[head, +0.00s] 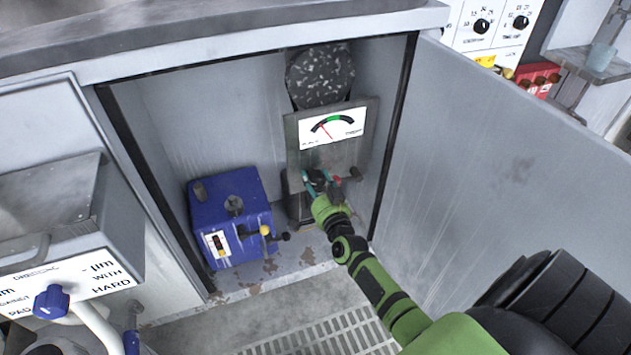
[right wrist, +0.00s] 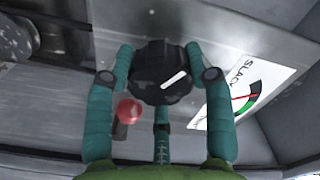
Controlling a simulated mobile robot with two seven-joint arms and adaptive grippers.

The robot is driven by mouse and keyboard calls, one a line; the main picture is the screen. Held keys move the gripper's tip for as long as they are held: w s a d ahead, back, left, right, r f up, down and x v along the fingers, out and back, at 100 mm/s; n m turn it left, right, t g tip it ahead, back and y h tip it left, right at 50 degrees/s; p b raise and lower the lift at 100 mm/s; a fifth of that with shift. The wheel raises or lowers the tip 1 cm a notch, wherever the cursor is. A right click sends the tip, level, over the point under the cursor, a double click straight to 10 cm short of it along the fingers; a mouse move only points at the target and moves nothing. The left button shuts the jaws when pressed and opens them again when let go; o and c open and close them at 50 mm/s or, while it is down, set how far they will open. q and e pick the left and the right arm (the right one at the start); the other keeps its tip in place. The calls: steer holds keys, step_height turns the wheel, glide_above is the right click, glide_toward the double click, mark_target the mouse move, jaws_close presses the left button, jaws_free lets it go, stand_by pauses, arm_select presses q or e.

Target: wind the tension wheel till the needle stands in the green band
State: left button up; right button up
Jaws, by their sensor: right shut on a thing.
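The tension wheel, a black knob with a white mark (right wrist: 172,78), sits on a grey metal panel inside the open cabinet. My right gripper (right wrist: 158,62) is shut on the wheel, one teal finger on each side; in the head view the gripper (head: 318,182) largely covers it. Above it in the head view is the white gauge (head: 345,128) with a black arc and a green band. Its red needle (head: 325,130) stands left of the green band. The gauge also shows tilted in the right wrist view (right wrist: 275,72), marked SLACK at one end. My left gripper is out of view.
A red-knobbed lever (right wrist: 128,110) sticks out close beside the wheel. A blue box (head: 232,205) stands on the cabinet floor to the left. A dark speckled disc (head: 320,75) is above the gauge. The open door (head: 500,180) bounds the right side.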

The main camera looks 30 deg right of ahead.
steer(key=shift+a+f+m, duration=0.15)
steer(key=shift+m, duration=0.15)
steer(key=o, duration=1.2)
steer(key=shift+c, duration=0.2)
steer(key=shift+s, duration=0.35)
steer(key=v, duration=1.1)
steer(key=shift+s, duration=0.15)
